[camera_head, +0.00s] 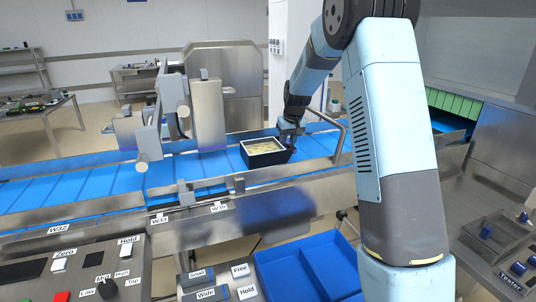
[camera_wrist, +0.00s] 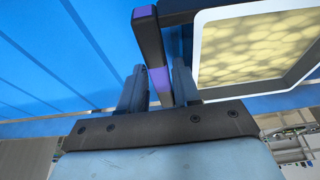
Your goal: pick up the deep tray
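The deep tray (camera_head: 262,160) is black with a pale rim and yellowish contents. It sits on the blue conveyor in the head view. In the wrist view its pale rim and yellow contents (camera_wrist: 262,45) fill the upper right. My gripper (camera_head: 291,143) is at the tray's right side in the head view. In the wrist view my gripper (camera_wrist: 160,85) has its two fingers apart, with a dark upright bar (camera_wrist: 150,45) with purple patches between them. The bar looks like part of the tray's side. I cannot tell whether both fingers press on it.
The blue conveyor (camera_head: 90,181) runs across, with metal side rails. A metal sealing machine (camera_head: 208,113) stands over it, left of the tray. A control panel (camera_head: 75,268) and a blue divided bin (camera_head: 308,272) are in front. A curved metal bar (camera_head: 341,140) stands right of my gripper.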

